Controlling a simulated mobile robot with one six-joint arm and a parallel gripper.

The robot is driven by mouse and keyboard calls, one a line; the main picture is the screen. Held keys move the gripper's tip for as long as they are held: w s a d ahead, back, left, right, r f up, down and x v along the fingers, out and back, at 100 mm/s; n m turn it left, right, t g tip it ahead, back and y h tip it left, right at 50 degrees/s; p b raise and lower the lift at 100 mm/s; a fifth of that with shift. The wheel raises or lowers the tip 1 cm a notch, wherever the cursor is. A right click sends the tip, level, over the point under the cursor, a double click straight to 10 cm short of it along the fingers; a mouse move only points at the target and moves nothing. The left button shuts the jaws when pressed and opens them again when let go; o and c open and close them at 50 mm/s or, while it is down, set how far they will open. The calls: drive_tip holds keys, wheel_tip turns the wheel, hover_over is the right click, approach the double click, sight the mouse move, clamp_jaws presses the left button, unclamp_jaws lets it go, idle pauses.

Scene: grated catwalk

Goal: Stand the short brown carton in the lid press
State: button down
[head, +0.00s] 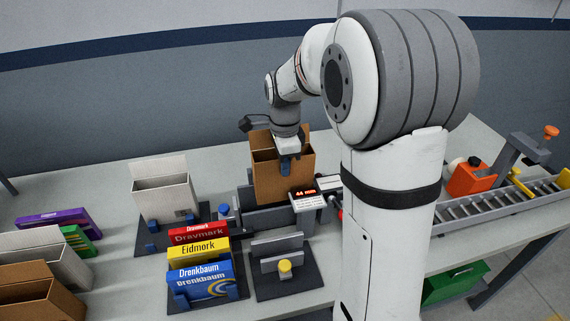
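A brown open-topped carton (270,181) stands upright at the middle of the table, among dark grey fixture blocks, behind a small display. My gripper (287,161) is at its top, with one blue fingertip against the carton's near wall. The other fingertip is hidden, and the gripper appears shut on that wall. I cannot tell whether the carton's base is resting or slightly raised. A second brown carton (40,303) is at the lower left, partly cut off. A grey post with an orange knob (551,131) stands at the right; I cannot tell which fixture is the lid press.
A white carton (163,198) stands in a holder on the left. Red, yellow and blue boxes (200,280) stand in front. A dark fixture with a yellow knob (285,267) sits beside them. A roller conveyor (490,206) and an orange container (470,180) are on the right.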

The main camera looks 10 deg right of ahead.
sight(285, 185)
idle(0.4)
drive_tip(key=shift+f+b, duration=3.15)
drive_tip(key=shift+f, duration=1.35)
drive_tip(key=c, duration=1.6)
unclamp_jaws()
drive_tip(key=shift+f, duration=0.1)
drive_tip(key=shift+c, duration=1.1)
drive_tip(key=shift+s, duration=0.1)
drive_tip(key=shift+o, duration=0.2)
